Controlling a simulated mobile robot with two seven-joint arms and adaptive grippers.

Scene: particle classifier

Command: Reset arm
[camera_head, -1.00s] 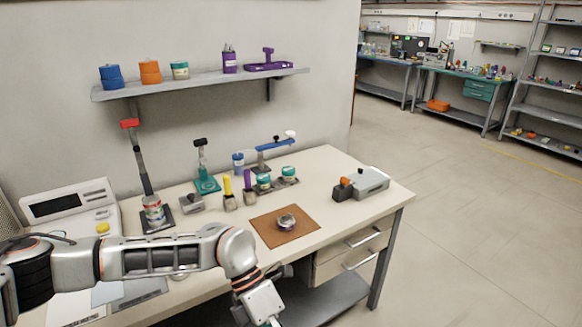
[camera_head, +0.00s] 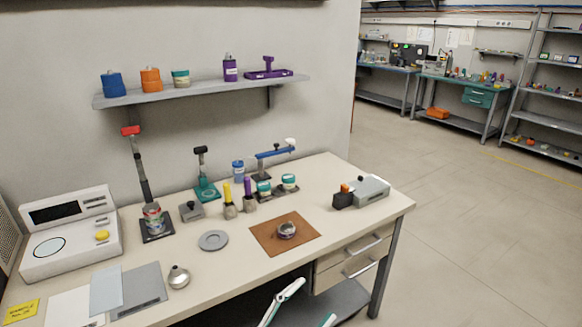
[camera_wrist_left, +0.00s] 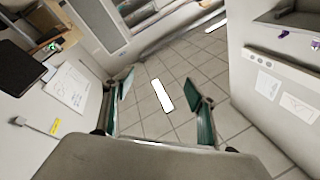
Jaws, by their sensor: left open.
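My left gripper (camera_head: 314,300) shows only in part at the bottom edge of the head view, in front of the bench's lower shelf. In the left wrist view my left gripper (camera_wrist_left: 160,82) has its two teal fingers spread wide apart, with nothing between them but the tiled floor beyond. My left arm's links are out of the head view. My right gripper is in neither view.
The workbench (camera_head: 215,265) carries a white instrument (camera_head: 68,235), a brown mat (camera_head: 265,238) with a small metal dish (camera_head: 287,230), a grey disc (camera_head: 213,240) and a small metal flask (camera_head: 178,277). A wall shelf (camera_head: 200,90) holds coloured containers. Floor at right is clear.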

